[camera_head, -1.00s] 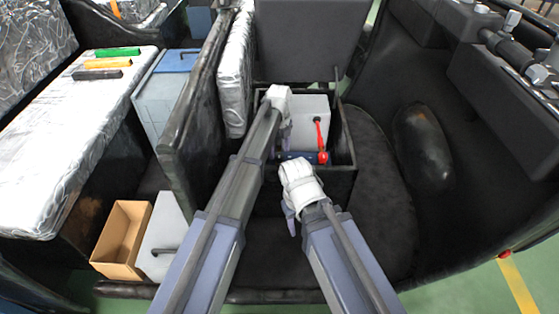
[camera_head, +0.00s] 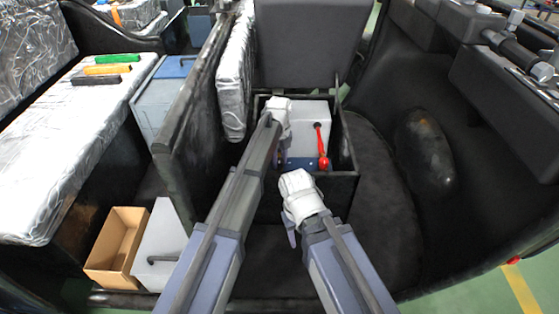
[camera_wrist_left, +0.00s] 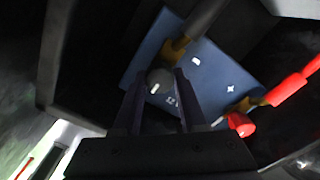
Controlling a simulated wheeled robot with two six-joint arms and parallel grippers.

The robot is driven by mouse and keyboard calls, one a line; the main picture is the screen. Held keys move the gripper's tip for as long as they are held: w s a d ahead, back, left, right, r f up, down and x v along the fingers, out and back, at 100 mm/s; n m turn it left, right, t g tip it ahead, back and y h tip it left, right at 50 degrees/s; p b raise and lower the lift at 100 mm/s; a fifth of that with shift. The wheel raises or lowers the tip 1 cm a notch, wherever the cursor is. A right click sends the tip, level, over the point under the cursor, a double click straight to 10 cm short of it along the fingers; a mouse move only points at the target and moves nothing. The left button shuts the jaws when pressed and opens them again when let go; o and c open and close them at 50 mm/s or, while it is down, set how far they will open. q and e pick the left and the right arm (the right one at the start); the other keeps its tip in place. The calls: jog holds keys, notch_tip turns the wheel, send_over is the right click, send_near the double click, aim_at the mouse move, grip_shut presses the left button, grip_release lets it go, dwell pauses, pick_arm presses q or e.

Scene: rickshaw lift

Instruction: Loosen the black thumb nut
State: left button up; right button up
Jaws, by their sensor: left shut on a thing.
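A dark round knob, which looks like the black thumb nut (camera_wrist_left: 158,81), sits on a blue plate (camera_wrist_left: 212,85) in the left wrist view. My left gripper (camera_wrist_left: 160,92) has its two dark fingers on either side of the nut and is shut on it. In the head view the left gripper (camera_head: 282,158) reaches into a black box, beside a light grey case (camera_head: 311,118); the nut is hidden there. My right gripper (camera_head: 290,232) hangs in front of the box, apart from the case. Its fingers are mostly hidden, so its opening is unclear.
A red lever (camera_head: 321,145) is on the right of the case. The black box's walls (camera_head: 345,185) are close around the left gripper. A cardboard box (camera_head: 117,240) and a silver-covered seat (camera_head: 75,140) are at the left. Dark floor lies to the right.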

pick_arm(q)
grip_shut()
